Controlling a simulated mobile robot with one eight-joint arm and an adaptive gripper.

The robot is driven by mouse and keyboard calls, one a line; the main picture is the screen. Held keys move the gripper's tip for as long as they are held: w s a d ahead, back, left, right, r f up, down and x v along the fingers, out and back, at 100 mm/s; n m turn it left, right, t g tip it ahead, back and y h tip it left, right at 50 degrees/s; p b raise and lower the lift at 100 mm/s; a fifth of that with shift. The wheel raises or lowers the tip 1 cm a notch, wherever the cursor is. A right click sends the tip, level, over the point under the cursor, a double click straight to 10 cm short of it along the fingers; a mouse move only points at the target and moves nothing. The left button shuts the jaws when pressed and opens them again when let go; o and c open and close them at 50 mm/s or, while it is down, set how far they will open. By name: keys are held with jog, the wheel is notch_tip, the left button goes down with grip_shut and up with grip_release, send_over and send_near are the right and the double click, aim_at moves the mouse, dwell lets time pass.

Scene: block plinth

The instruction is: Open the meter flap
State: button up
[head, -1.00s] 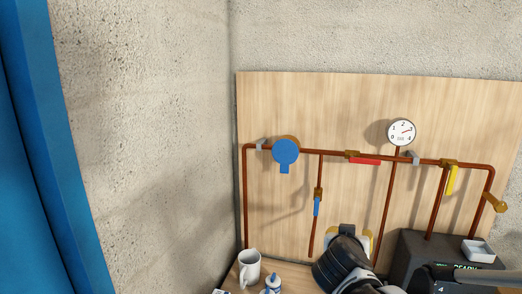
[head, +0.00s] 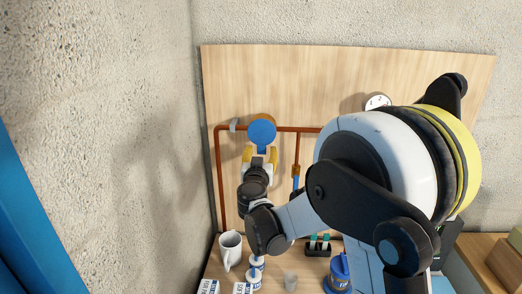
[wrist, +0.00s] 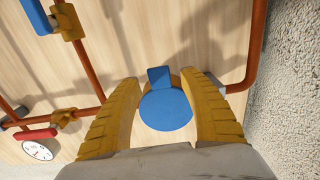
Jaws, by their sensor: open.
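The meter flap (head: 262,130) is a round blue disc with a short tab (head: 262,149) pointing down, on the copper pipe at the upper left of the wooden board. It looks closed, lying flat over the meter. In the wrist view the disc (wrist: 166,110) and its tab (wrist: 160,77) show between my yellow fingers. My gripper (head: 260,158) is open and empty, just below the disc in the head view, with one finger on each side of the tab. I cannot tell whether a finger touches the flap.
A copper pipe (head: 221,185) runs down the left. A blue-handled valve (head: 296,181) is close on the right. My arm hides much of the board, with the gauge (head: 376,101) partly showing.

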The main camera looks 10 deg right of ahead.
jog(key=shift+x, duration=1.15)
jog(key=shift+c, duration=0.2)
grip_shut()
jog(key=shift+s, duration=0.1)
